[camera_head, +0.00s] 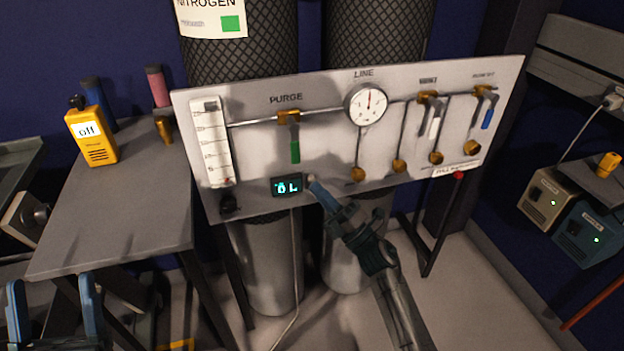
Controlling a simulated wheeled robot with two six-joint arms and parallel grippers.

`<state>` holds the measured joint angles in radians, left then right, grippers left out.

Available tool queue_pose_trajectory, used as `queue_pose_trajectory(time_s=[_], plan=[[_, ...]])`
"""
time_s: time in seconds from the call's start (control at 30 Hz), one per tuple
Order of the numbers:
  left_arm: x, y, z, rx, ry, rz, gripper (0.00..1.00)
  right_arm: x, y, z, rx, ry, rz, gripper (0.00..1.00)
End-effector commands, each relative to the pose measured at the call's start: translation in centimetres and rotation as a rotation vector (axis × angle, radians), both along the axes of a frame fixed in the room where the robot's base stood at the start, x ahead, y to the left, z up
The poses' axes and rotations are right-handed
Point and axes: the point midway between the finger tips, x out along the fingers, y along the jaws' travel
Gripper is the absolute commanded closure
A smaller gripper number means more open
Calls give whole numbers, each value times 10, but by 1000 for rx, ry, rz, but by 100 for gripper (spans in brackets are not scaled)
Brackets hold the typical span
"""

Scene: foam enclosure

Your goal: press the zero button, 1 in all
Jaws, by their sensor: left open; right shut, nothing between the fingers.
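A small dark display (287,186) with cyan characters, seemingly "0L", sits low on the grey gas panel (330,90). My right gripper (314,184) is shut and empty. Its fingertips are at the panel face just right of the display. I cannot tell whether they touch the panel. The zero button cannot be made out; the fingertips may cover it. My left gripper (53,305) is open and empty at the lower left, in front of the grey table and well away from the panel.
The panel carries a flow tube (212,140), a round gauge (367,104), a green-handled purge valve (292,140) and several brass fittings. Gas cylinders stand behind it. A yellow device (92,135) stands on the grey table (125,205). Boxes (590,235) sit at right.

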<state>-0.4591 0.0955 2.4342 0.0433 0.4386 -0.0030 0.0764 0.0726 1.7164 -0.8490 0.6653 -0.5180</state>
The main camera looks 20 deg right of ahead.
Motion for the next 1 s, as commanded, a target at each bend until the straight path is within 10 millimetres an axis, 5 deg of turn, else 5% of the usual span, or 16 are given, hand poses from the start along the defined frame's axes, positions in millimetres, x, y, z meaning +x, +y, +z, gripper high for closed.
queue_pose_trajectory(time_s=[0.43, 1.0], plan=[[0, 0, 2, 1, 0, -1, 30, -7, 0, 0, 1, 0, 1, 100], [0, 0, 12, 1, 0, -1, 30, -53, -2, 0, 1, 0, 1, 100]])
